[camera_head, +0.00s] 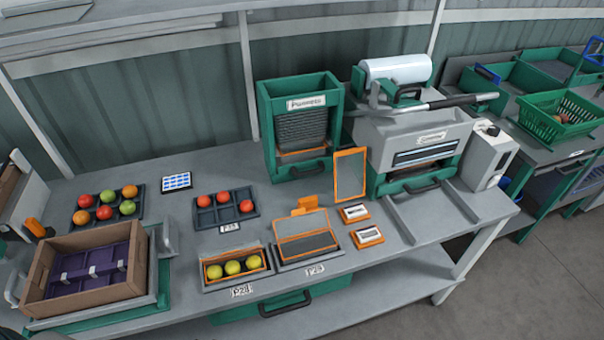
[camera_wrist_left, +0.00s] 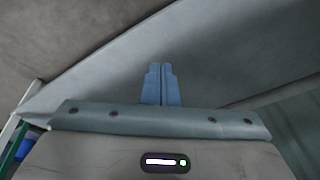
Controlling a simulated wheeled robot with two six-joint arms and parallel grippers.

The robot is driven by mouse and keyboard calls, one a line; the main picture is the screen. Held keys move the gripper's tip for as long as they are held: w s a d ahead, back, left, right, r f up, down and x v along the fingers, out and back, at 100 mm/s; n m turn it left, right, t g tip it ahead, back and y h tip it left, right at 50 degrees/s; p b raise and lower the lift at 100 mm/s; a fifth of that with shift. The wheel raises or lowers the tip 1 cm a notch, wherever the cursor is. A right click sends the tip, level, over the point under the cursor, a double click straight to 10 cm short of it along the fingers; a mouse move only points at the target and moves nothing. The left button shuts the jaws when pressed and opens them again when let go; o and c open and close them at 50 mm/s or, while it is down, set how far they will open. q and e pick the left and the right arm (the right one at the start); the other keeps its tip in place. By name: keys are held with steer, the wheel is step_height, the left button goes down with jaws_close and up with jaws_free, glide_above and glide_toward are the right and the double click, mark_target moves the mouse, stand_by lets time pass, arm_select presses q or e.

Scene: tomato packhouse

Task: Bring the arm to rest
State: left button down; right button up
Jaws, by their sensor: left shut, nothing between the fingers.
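My left gripper (camera_wrist_left: 158,84) shows in the left wrist view with its two blue fingers close together. Nothing shows between or around its fingertips. Behind it are blurred grey surfaces, with no bench object near the fingers. Neither gripper shows in the head view. My right gripper is in no view.
The grey bench (camera_head: 180,250) holds a cardboard box (camera_head: 130,290), a tray of mixed tomatoes (camera_head: 74,217), a tray with red tomatoes (camera_head: 208,220), a punnet of yellow tomatoes (camera_head: 206,285), a green dispenser (camera_head: 270,115) and a sealing machine (camera_head: 375,135). A green basket (camera_head: 540,122) stands at far right.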

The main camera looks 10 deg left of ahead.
arm_select(q)
steer(key=s+f+b, duration=0.2)
steer(key=s+f, duration=0.4)
steer(key=f, duration=0.4)
steer(key=s+a+f+g+b, duration=0.1)
steer(key=s+f+b, duration=0.1)
steer(key=s+f, duration=0.5)
steer(key=s+f+b, duration=0.3)
steer(key=s+f, duration=0.3)
steer(key=f, duration=0.7)
steer(key=shift+s+a+f, duration=0.15)
steer(key=shift+s+a, duration=0.1)
steer(key=shift+s, duration=0.1)
